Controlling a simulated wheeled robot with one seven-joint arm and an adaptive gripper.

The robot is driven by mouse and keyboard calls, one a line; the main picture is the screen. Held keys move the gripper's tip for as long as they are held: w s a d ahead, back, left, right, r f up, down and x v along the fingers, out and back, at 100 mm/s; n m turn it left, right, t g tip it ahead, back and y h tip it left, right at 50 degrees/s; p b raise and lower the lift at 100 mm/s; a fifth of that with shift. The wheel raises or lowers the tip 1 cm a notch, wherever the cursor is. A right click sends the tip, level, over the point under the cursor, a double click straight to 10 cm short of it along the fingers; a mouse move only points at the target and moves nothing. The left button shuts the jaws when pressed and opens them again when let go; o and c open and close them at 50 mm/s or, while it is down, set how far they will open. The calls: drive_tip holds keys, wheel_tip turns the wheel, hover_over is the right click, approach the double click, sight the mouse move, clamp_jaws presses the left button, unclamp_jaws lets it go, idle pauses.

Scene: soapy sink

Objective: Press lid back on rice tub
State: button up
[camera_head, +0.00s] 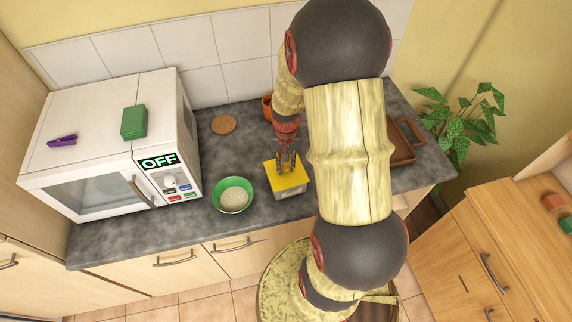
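A square tub with a yellow lid (291,184) stands on the grey counter near its front edge. The greyish tub body (297,195) shows only as a thin strip below the lid. Whether the lid sits fully down on the rim cannot be told. My gripper (287,169) points down over the back part of the lid, with its fingertips at or just above it. The gap between the fingers is too small to judge, and so is any contact with the lid.
A green bowl of rice (234,195) stands just left of the tub. A white microwave (105,150) reading OFF fills the counter's left. A round cork mat (223,124) and an orange pot (267,106) lie behind. A brown tray (404,150) is at right, partly behind my arm.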

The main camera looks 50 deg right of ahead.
drive_tip(key=o, duration=0.5)
drive_tip(key=shift+o, duration=0.8)
drive_tip(key=o, duration=0.3)
drive_tip(key=shift+o, duration=0.2)
drive_tip(key=shift+r, duration=0.1)
drive_tip(key=shift+r+p, duration=2.5)
drive_tip(key=shift+r, duration=0.95)
drive_tip(key=shift+c, duration=0.7)
clamp_jaws()
